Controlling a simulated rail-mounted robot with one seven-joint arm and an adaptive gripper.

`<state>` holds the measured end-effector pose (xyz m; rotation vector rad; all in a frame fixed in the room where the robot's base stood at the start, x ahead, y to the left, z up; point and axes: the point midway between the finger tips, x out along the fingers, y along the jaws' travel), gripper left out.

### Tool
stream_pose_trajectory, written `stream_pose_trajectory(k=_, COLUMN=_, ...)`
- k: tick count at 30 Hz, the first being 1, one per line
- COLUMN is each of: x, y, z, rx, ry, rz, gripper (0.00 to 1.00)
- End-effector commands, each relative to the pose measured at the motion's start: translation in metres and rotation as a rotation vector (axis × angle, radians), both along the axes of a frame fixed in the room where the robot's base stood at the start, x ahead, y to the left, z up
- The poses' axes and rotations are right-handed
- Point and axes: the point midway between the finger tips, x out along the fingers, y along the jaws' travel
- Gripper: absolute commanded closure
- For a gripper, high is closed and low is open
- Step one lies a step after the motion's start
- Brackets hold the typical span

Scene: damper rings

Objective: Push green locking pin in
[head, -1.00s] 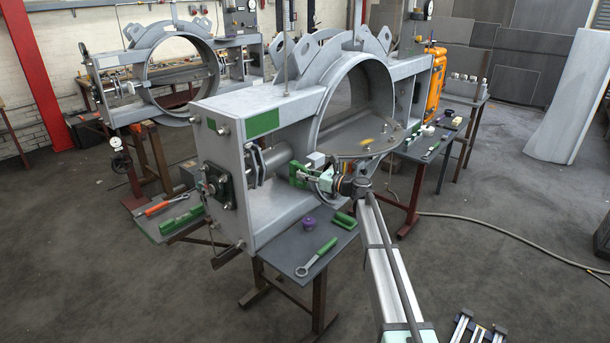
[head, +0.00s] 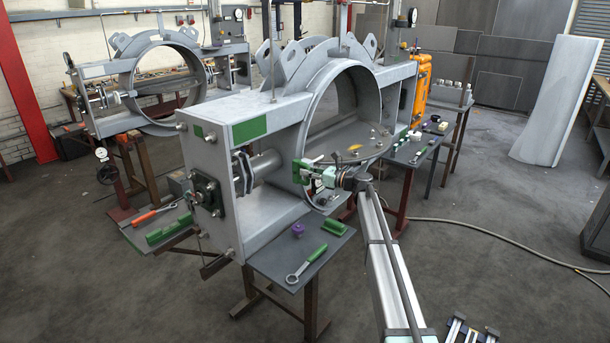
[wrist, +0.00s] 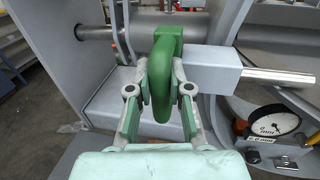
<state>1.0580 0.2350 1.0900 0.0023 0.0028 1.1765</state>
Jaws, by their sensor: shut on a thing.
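The green locking pin (wrist: 164,60) shows a thick looped green handle in the wrist view. It stands upright against a grey rectangular block (wrist: 212,68), from which a bright metal rod (wrist: 278,76) runs right. My gripper (wrist: 160,104) has its two green-padded fingers closed on either side of the handle's lower part. In the head view my gripper (head: 314,173) is at the left edge of the big ring's opening (head: 345,110), and the green of the handle (head: 301,171) shows at its tip.
A round dial gauge (wrist: 274,125) sits close on the right in the wrist view. The grey frame (head: 265,215) encloses the work area. A side table (head: 275,262) below holds a green-handled wrench (head: 306,264), a purple knob (head: 298,230) and a green block (head: 334,229).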

Motion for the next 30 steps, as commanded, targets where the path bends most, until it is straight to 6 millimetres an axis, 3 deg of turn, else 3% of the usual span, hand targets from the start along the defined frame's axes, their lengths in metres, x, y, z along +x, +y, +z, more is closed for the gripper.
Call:
stream_pose_trajectory(k=1, x=0.005, y=-0.002, z=0.003, rx=0.003, ry=-0.002, rz=-0.011, gripper=1.0)
stream_pose_trajectory(k=2, x=0.005, y=-0.002, z=0.003, rx=0.003, ry=-0.002, rz=-0.011, gripper=0.77)
stream_pose_trajectory(k=4, x=0.005, y=-0.002, z=0.003, rx=0.003, ry=-0.002, rz=-0.012, gripper=0.54)
stream_pose_trajectory(k=17, x=0.0, y=-0.008, z=0.001, rx=0.001, ry=-0.002, rz=-0.008, gripper=0.54)
stream_pose_trajectory(k=30, x=-0.029, y=-0.078, z=0.002, rx=0.001, ry=-0.002, rz=-0.011, gripper=0.54)
